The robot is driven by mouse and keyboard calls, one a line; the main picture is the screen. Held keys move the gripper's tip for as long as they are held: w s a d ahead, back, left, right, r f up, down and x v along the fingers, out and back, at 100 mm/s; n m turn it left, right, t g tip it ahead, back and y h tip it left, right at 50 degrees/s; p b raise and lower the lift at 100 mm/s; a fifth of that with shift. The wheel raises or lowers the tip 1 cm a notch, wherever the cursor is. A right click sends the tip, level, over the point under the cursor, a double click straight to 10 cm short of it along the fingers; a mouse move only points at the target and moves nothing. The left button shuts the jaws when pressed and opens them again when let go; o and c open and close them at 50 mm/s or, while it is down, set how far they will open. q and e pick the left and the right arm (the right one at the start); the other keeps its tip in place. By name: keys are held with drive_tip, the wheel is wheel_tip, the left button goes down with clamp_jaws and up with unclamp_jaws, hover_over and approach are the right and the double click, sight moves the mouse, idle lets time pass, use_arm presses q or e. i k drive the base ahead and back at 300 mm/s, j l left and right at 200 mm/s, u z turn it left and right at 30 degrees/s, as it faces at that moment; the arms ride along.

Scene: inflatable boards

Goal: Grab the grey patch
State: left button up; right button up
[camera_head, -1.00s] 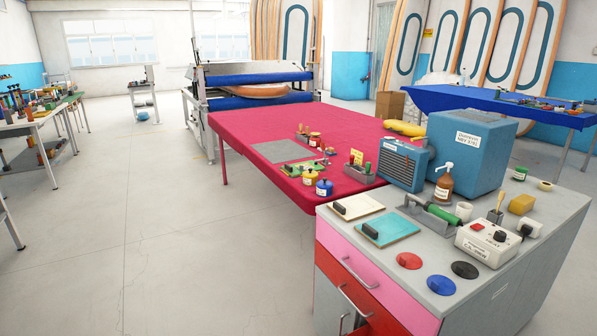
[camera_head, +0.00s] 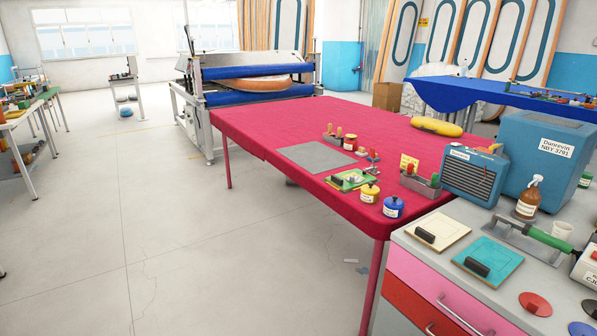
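A flat grey patch (camera_head: 315,157) lies on the left part of the red-covered table (camera_head: 270,126), near its front edge. Nothing lies on top of it. Neither of my grippers shows in the head view.
Beside the patch stand a green board (camera_head: 349,180), a yellow pot (camera_head: 370,193), a blue pot (camera_head: 393,207) and a tool holder (camera_head: 420,186). A grey cabinet (camera_head: 440,275) with panels and tools stands at the front right. The floor (camera_head: 180,240) left of the table is clear.

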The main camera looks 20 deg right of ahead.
sight(353, 179)
drive_tip(key=i+j, duration=0.1)
drive_tip(key=i, duration=0.4)
drive_tip(key=i+j+z, duration=0.15)
drive_tip(key=i, duration=0.3)
drive_tip(key=i+j, duration=0.1)
drive_tip(key=i, duration=0.35)
drive_tip(key=i+l+z, duration=0.1)
drive_tip(key=i+z, duration=0.55)
drive_tip(key=z, duration=0.2)
drive_tip(key=i+j+z, duration=0.1)
drive_tip(key=i+z, duration=0.3)
drive_tip(key=i+j+z, duration=0.2)
drive_tip(key=z, duration=0.2)
drive_tip(key=i, duration=0.05)
